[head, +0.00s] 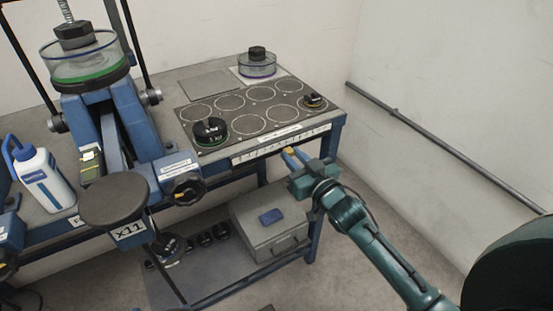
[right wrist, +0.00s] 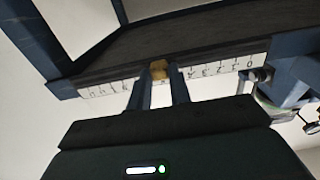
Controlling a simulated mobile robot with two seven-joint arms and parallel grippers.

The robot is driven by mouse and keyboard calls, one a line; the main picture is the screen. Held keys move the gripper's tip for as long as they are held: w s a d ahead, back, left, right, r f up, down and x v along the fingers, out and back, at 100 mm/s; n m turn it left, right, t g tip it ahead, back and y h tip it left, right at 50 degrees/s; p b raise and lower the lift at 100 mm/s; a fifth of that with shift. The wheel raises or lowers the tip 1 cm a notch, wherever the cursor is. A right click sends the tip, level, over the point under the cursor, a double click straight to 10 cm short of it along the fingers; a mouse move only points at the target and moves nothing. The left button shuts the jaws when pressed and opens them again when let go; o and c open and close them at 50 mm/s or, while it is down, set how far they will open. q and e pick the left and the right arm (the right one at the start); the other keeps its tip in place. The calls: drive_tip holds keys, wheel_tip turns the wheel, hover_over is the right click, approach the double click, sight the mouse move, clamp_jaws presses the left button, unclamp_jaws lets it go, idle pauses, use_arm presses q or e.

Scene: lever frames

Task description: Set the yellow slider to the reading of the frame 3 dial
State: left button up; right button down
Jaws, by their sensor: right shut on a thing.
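The yellow slider (head: 289,151) sits on the white scale strip (head: 262,149) along the table's front edge. My right gripper (head: 294,156) is shut on it. In the right wrist view the slider (right wrist: 160,68) is between the two fingertips (right wrist: 162,78). The scale (right wrist: 225,69) shows there with its 0 at the right end. The figure at the slider is too covered to read. I cannot make out a readable frame 3 dial in either view. My left gripper is not in view.
The dark mat (head: 243,122) bears ringed places, a black weight (head: 210,131) and a small black-and-brass weight (head: 314,101). Blue lever frames (head: 135,130) fill the left. A grey box (head: 268,228) stands on the lower shelf. A pipe (head: 440,152) runs along the wall.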

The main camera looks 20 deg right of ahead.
drive_tip(key=c, duration=1.3)
unclamp_jaws()
drive_tip(key=s, duration=0.4)
drive_tip(key=s+d, duration=0.1)
drive_tip(key=s, duration=0.3)
drive_tip(key=s+d, duration=0.1)
drive_tip(key=s, duration=0.4)
drive_tip(key=shift+d, duration=0.25)
drive_tip(key=shift+w, duration=0.1)
